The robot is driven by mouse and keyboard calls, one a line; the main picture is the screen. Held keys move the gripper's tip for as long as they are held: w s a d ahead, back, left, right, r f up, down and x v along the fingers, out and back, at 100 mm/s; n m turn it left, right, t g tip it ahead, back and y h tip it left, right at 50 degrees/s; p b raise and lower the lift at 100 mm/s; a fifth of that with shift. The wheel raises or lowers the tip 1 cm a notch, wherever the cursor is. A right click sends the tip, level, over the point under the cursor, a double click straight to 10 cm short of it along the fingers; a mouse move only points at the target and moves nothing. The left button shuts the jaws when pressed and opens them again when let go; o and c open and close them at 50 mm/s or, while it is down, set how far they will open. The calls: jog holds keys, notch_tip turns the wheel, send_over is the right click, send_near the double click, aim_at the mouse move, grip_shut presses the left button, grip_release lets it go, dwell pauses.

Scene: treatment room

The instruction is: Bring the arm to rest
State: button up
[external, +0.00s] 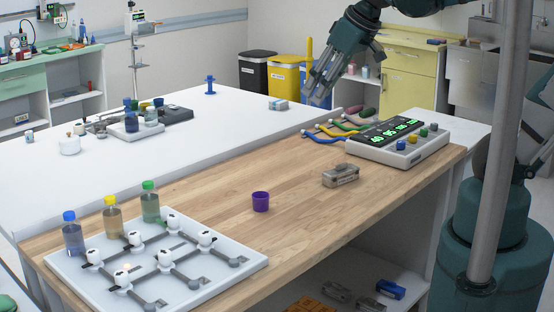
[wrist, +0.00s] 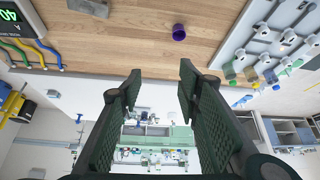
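My gripper (external: 319,84) hangs at the end of my arm, high above the far edge of the wooden bench top (external: 222,229), towards the back right. In the wrist view the two fingers of my gripper (wrist: 158,85) stand well apart with nothing between them. The gripper touches nothing that I can see. My arm comes in from the top right in the external view.
A purple cup (external: 261,202) and a grey metal block (external: 341,175) stand on the bench. A monitor box (external: 402,143) with coloured cables lies right. A white tray (external: 84,272) with bottles and valves lies front left. The wood between them is clear.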

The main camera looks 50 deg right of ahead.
jog(key=s+d+f+m+t, duration=0.1)
jog(key=s+d+f, duration=0.2)
jog(key=s+d, duration=0.2)
jog(key=shift+s+d+f+h, duration=0.3)
jog(key=shift+s+f+h, duration=0.1)
jog(key=shift+s, duration=0.3)
jog(key=shift+c, duration=0.2)
dwell(2.9)
